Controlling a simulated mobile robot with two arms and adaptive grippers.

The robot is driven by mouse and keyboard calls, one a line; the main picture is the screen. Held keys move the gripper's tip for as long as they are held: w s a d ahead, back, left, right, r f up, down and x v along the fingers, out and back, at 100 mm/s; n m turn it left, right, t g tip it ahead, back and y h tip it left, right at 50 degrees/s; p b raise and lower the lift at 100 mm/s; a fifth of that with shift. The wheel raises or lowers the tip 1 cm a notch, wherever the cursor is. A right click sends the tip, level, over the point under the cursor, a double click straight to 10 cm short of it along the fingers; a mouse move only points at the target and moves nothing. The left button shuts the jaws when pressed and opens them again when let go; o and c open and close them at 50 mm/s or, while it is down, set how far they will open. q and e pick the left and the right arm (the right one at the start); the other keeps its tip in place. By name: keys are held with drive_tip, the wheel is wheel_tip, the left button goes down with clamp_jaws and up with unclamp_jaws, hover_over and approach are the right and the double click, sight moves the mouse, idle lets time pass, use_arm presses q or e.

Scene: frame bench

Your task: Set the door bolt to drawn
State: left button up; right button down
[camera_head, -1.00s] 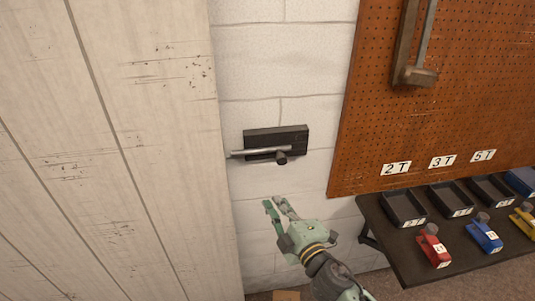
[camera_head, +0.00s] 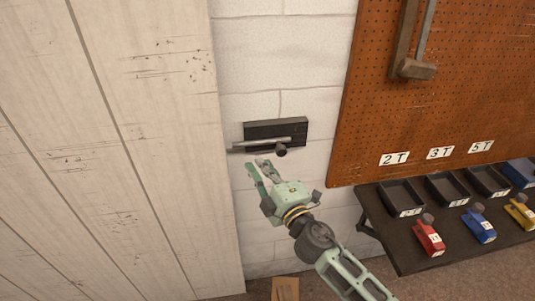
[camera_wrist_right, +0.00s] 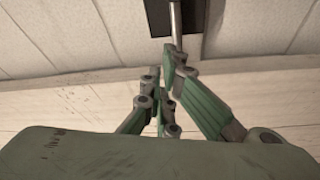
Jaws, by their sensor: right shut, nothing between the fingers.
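The door bolt has a dark backplate (camera_head: 290,127) on the white block wall, a grey rod (camera_head: 258,145) and a dark round knob (camera_head: 281,151) below the rod. The rod's left end reaches to the edge of the pale plank door (camera_head: 150,130). My right gripper (camera_head: 257,164) is just below the rod, left of the knob, shut and empty. In the right wrist view its fingertips (camera_wrist_right: 162,65) are close together, with the rod (camera_wrist_right: 175,20) and backplate (camera_wrist_right: 191,14) beyond them. Whether they touch the rod is unclear. My left gripper is not in view.
An orange pegboard (camera_head: 445,95) hangs to the right with a hung tool (camera_head: 413,68). Below it, a dark shelf (camera_head: 395,245) holds black bins (camera_head: 401,198) and red, blue and yellow items. A small cardboard box (camera_head: 285,289) is on the floor.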

sight(280, 154)
drive_tip(key=w, duration=0.1)
drive_tip(key=w+d, duration=0.1)
drive_tip(key=w, duration=0.3)
drive_tip(key=shift+d+f, duration=0.3)
drive_tip(key=shift+a, duration=0.1)
drive_tip(key=d, duration=0.3)
drive_tip(key=shift+w+d, duration=0.3)
drive_tip(key=shift+d, duration=0.05)
